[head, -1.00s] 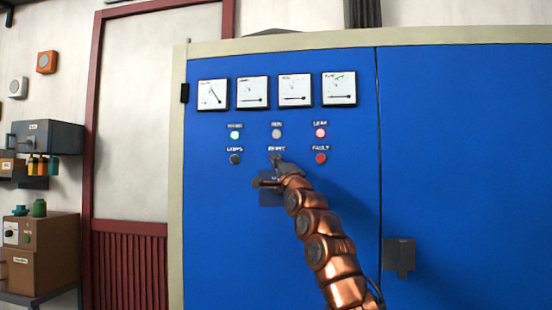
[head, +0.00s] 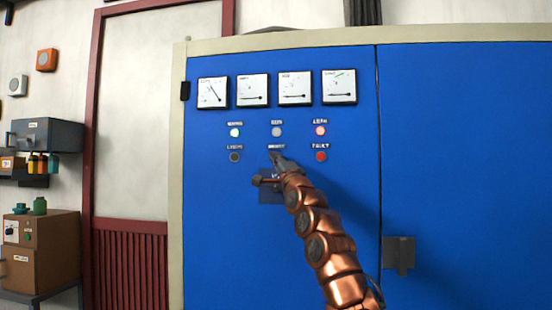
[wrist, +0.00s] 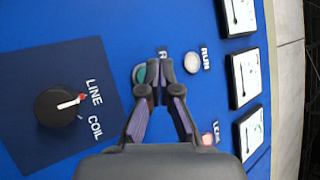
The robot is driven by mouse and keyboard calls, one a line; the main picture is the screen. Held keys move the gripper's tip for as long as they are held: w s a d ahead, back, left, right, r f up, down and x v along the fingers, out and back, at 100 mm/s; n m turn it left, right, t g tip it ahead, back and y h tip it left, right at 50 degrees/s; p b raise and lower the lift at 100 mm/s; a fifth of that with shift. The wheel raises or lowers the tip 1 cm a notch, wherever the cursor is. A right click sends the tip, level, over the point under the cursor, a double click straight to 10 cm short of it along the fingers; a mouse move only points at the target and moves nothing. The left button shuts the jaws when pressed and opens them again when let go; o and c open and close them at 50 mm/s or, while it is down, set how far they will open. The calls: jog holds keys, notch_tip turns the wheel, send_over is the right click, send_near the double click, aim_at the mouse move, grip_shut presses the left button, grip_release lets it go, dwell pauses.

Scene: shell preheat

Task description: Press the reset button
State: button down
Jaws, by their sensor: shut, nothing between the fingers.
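The blue cabinet panel (head: 225,240) faces me. The reset label (head: 276,148) shows in the head view, just above my gripper (head: 276,157), which hides the button beneath it. In the wrist view a round teal button (wrist: 140,76) with a pale rim sits beside a partly hidden label starting with R (wrist: 163,50). My gripper (wrist: 159,76) is shut and empty, its fingertips overlapping the button's right side in this view. I cannot tell whether they touch it.
The white run lamp (wrist: 192,62) is close by. The line/coil rotary knob (wrist: 62,105) lies beyond the button, on a darker plate. The red fault button (head: 320,156) and black button (head: 235,157) flank the reset position. Several gauges (head: 253,90) sit above.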

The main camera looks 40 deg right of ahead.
jog(key=shift+w+d, duration=0.1)
jog(key=shift+w, duration=0.05)
jog(key=shift+w+d, duration=0.15)
jog(key=shift+d, duration=0.15)
jog(key=shift+w+d+p, duration=0.2)
jog(key=shift+d+p, duration=0.1)
jog(key=shift+p, duration=0.1)
dwell(1.1)
jog(key=shift+s+a+f+b, duration=0.15)
jog(key=shift+s+a+b, duration=0.15)
jog(key=shift+b, duration=0.7)
jog(key=shift+s+a+b, duration=0.2)
jog(key=shift+a+b, duration=0.2)
jog(key=shift+b, duration=0.2)
